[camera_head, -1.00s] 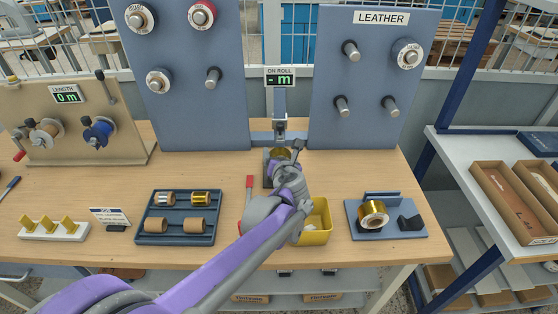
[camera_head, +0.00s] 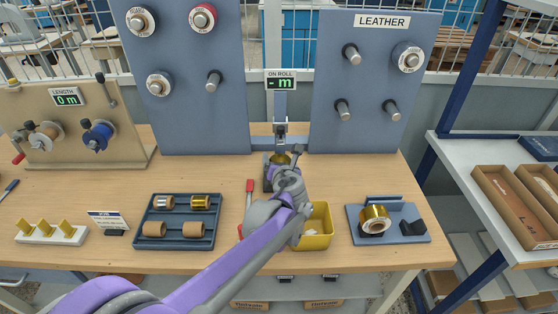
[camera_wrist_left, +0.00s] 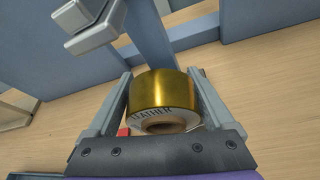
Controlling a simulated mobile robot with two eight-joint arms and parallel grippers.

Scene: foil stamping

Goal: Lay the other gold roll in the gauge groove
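A gold roll (camera_wrist_left: 163,90) with a white end face lettered "LEATHER" and a brown core sits between the two fingers of my left gripper (camera_wrist_left: 163,78), which look closed against its sides. In the head view this gold roll (camera_head: 281,158) is at the foot of the gauge post (camera_head: 280,110), partly hidden by my left gripper (camera_head: 282,165). The groove under it is hidden, so I cannot tell whether the roll touches it. The gauge display (camera_head: 280,80) reads "- m". Another gold roll (camera_head: 375,217) lies on the blue stand at the right. My right gripper is not in view.
A blue tray (camera_head: 180,243) holds several small rolls, left of my arm. A yellow bin (camera_head: 316,240) and a red-handled tool (camera_head: 249,190) are close beside my wrist. Blue peg panels (camera_head: 368,85) stand behind. Bare table lies between bin and stand.

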